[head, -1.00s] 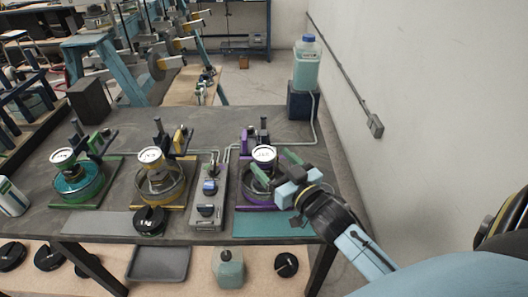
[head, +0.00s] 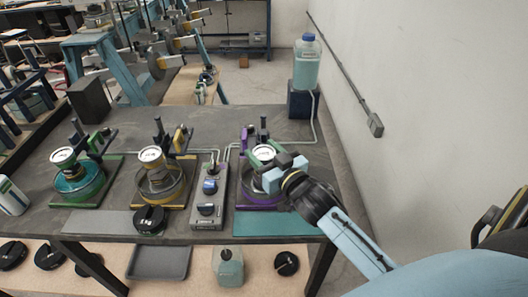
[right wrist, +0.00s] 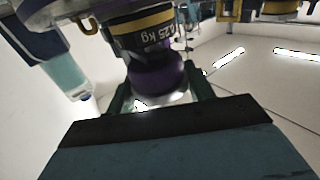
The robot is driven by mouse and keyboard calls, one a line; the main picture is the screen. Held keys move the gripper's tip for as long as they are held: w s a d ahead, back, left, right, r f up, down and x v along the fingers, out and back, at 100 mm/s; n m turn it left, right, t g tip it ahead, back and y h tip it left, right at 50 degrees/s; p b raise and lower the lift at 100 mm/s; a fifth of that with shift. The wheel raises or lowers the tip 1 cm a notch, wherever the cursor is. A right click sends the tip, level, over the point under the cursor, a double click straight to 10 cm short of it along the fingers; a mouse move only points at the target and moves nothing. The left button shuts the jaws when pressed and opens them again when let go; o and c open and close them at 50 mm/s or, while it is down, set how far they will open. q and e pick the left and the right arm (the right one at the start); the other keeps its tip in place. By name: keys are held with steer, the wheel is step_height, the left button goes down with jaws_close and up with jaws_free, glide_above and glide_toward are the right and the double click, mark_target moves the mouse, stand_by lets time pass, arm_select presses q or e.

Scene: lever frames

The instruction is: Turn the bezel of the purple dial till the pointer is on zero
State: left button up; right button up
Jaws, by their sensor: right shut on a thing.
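The purple dial (head: 264,152) has a white face and stands on the purple-based stand (head: 262,202), third of the similar stands from the left. Its pointer is too small to read. My right gripper (head: 265,150) is at the dial, with one finger on each side of its rim, shut on the bezel. In the right wrist view, the two dark green fingers (right wrist: 160,98) stand on either side of a pale rim below a purple rounded part (right wrist: 158,78). A dark part marked 0.25 kg (right wrist: 145,38) is beyond it. My left gripper is out of view.
A yellow-based stand (head: 160,182) and a green-based stand (head: 82,185) with similar dials are to the left. A grey control box (head: 208,195) stands beside the purple stand. A jug (head: 306,62) is at the back right, near the wall. The table's back half is mostly clear.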

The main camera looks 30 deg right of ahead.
steer(key=shift+c, duration=0.4)
steer(key=shift+n+y+p, duration=0.5)
steer(key=shift+y+p, duration=0.2)
steer(key=shift+y, duration=0.1)
steer(key=o, duration=1)
steer(key=s, duration=0.4)
steer(key=s+d, duration=0.1)
steer(key=s, duration=0.8)
steer(key=shift+s+d+b, duration=0.15)
steer(key=shift+d+b, duration=0.2)
steer(key=shift+d, duration=0.05)
steer(key=shift+f, duration=0.1)
